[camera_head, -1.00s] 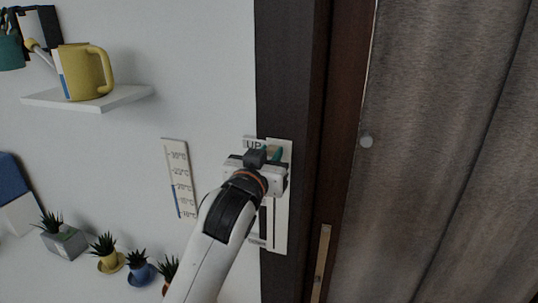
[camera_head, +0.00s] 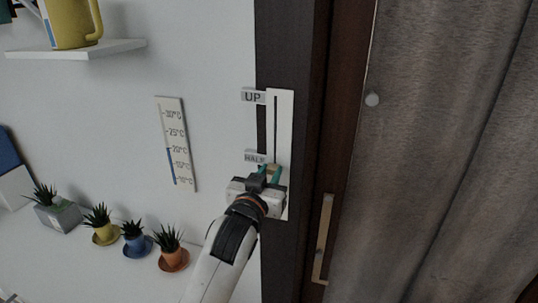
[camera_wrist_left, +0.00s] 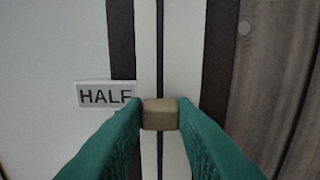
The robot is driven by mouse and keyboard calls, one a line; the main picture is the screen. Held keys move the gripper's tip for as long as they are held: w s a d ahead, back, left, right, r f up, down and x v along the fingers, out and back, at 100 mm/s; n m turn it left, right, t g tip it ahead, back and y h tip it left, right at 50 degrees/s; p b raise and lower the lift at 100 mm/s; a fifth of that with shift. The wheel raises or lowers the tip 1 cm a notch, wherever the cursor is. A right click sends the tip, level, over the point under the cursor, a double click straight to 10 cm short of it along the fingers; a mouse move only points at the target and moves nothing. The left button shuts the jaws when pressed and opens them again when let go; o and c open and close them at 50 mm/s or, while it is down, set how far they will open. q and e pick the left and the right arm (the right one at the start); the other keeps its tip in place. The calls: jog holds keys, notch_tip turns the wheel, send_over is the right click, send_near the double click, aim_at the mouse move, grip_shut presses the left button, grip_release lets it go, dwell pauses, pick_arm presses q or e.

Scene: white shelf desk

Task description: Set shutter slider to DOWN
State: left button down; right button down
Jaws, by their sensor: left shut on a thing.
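The shutter slider panel (camera_head: 284,120) is a white upright plate with a dark vertical slot, fixed on the dark frame. An UP label (camera_head: 253,96) sits beside its top and a HALF label (camera_head: 255,156) lower down. The HALF label also shows in the left wrist view (camera_wrist_left: 106,94). The tan slider knob (camera_wrist_left: 160,114) sits in the slot slightly below the HALF label's level. My left gripper (camera_head: 270,174) has its green fingers shut on the knob, one on each side. My right gripper is not in view.
A thermometer plate (camera_head: 176,144) hangs on the wall to the left. A shelf (camera_head: 88,50) with a yellow watering can (camera_head: 73,22) is at upper left. Several potted plants stand at lower left. A door handle (camera_head: 323,240) and grey curtain (camera_head: 440,150) are on the right.

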pick_arm(q)
notch_tip(320, 180, down, 15)
jog(key=b, duration=0.5)
jog(key=shift+r, duration=0.15)
jog(key=c, duration=1.2)
grip_release()
jog(key=shift+o, duration=0.2)
jog(key=shift+r, duration=0.1)
jog(key=b+v, duration=0.2)
jog(key=v, duration=1)
